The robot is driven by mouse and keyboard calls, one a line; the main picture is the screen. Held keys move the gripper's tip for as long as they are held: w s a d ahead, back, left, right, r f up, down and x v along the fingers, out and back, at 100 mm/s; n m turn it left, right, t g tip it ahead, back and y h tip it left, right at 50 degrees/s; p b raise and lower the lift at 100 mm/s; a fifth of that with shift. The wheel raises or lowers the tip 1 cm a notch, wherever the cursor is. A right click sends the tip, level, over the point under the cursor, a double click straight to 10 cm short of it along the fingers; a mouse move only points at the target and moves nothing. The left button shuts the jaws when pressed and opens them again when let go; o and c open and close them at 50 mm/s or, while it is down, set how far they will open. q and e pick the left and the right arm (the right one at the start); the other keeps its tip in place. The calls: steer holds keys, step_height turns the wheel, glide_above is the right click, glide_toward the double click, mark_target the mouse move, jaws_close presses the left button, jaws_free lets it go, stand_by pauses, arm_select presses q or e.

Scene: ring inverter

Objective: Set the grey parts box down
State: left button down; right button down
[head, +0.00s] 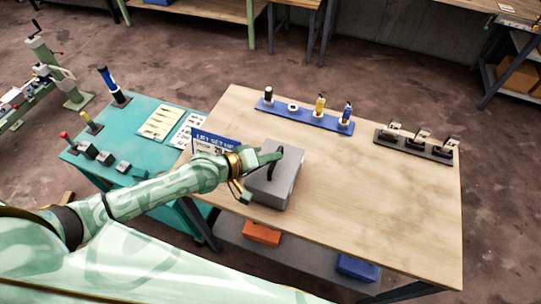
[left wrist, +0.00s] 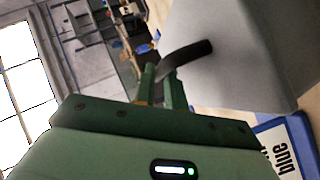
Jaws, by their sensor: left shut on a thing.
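The grey parts box (head: 283,188) is at the front left part of the wooden table (head: 380,200). It has a dark curved handle on its top. My left gripper (head: 246,180) is at the left side of the box, shut on the handle. In the left wrist view the gripper's fingers (left wrist: 163,88) close on the dark handle (left wrist: 186,56), with the box's grey wall (left wrist: 245,45) beyond. I cannot tell whether the box's underside touches the table. My right gripper is not in view.
A blue sign (head: 208,141) stands just left of the box. A blue rack (head: 300,115) with several small items and a dark rack (head: 415,146) stand along the table's far side. The table's middle and right are bare. A teal table (head: 140,130) with tools adjoins on the left.

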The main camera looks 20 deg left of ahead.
arm_select(q)
steer(key=shift+d+r, duration=0.1)
steer(key=shift+r, duration=0.05)
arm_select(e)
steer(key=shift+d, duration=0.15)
arm_select(q)
steer(key=c, duration=1.6)
jaws_free()
steer(key=shift+o, duration=0.7)
steer(key=shift+s, duration=0.1)
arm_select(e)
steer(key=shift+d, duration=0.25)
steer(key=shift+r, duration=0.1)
